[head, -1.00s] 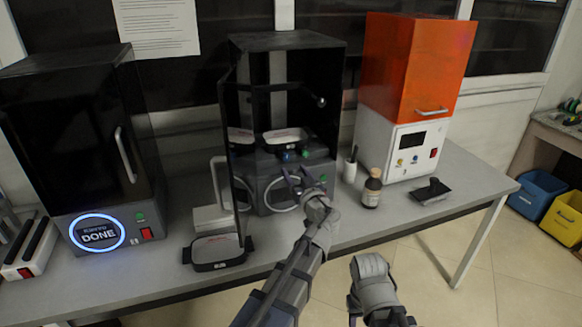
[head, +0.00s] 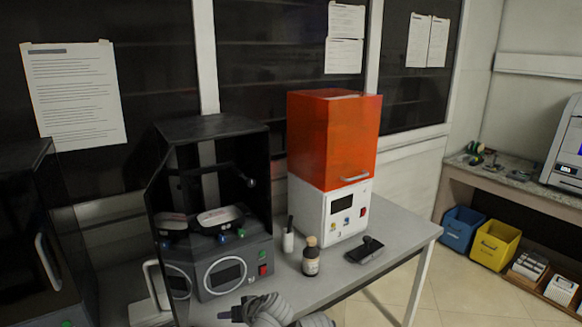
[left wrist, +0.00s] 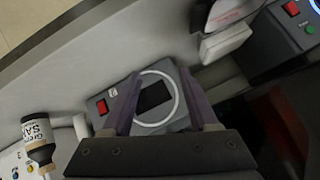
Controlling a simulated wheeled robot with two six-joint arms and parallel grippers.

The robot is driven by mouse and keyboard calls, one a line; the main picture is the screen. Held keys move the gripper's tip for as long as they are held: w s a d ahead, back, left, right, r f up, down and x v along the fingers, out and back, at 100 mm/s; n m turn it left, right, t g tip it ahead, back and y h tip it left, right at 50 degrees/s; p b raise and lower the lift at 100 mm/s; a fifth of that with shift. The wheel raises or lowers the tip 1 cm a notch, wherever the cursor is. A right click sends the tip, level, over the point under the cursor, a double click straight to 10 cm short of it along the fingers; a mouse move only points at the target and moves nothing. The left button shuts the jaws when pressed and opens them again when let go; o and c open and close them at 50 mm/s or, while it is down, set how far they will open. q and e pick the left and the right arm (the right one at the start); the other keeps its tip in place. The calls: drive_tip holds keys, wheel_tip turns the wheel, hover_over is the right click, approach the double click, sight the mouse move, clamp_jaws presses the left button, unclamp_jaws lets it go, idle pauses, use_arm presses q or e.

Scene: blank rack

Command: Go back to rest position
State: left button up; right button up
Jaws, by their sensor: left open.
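My left gripper (left wrist: 158,100) is open and empty in the left wrist view, with its two fingers apart in front of the middle machine's panel. In the head view its arm shows low at the bottom edge, in front of the table. The dark open-front machine (head: 218,262) has its glass door swung out to the left and a tray (head: 218,216) inside. Its ring display and red button also show in the left wrist view (left wrist: 100,106).
An orange-lidded white machine (head: 335,150) stands shut to the right. A brown bottle (head: 311,262), a small white container (head: 288,241) and a black flat tool (head: 365,249) stand or lie near the table's front. Another dark machine (head: 35,240) is at left.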

use_arm(q)
drive_tip(key=s+d+f+m+g+h+p, duration=0.1)
drive_tip(key=s+d+m+g+h+p, duration=0.1)
drive_tip(key=s+d, duration=0.3)
drive_tip(key=s+d+f+m+g+h+p, duration=0.1)
drive_tip(key=s+d+m+g+h, duration=0.3)
drive_tip(key=s, duration=0.7)
drive_tip(key=shift+d+m+p, duration=0.4)
drive_tip(key=shift+d+m, duration=0.3)
drive_tip(key=shift+d, duration=0.15)
use_arm(e)
wheel_tip(320, 180, up, 5)
drive_tip(key=shift+r, duration=0.1)
